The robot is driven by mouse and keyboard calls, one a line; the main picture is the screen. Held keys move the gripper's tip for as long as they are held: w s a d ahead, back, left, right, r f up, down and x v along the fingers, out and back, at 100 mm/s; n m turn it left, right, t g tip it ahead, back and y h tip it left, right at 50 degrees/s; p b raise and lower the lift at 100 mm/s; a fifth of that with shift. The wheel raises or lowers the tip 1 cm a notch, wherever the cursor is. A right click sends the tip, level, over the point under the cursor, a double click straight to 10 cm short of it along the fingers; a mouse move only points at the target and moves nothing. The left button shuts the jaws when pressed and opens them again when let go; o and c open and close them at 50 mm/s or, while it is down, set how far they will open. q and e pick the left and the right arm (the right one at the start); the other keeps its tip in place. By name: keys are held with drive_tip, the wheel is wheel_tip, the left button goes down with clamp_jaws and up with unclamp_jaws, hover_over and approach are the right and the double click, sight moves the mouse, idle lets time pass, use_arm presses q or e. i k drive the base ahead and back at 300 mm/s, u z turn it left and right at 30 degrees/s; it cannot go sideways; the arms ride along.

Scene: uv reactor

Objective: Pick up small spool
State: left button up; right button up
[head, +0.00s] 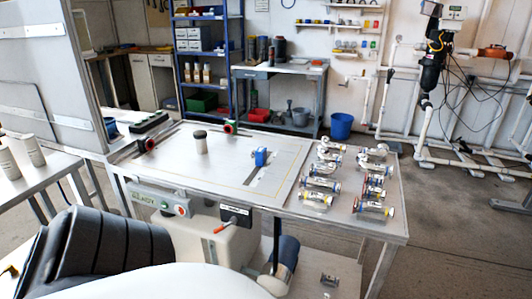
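Several small clear cylinders with white labels and coloured ends lie on the right part of the worktable (290,208). One with yellow ends (373,208) is at the front right, and another (322,184) is to its left. A short pale cylinder with a dark top (200,143) stands upright on the left part of the table. I cannot tell which of these, if any, is the small spool. Neither of my grippers can be made out in the head view.
A blue block (260,157) sits by a slot in the tabletop. Red-and-green fittings (229,127) stand at the back edge. A control box (160,204) and a red-handled lever (228,226) are on the front. Pale bottles (33,150) stand on the left table. The tabletop's middle is mostly clear.

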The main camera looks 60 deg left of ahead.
sight(316, 200)
drive_tip(key=u, duration=1.6)
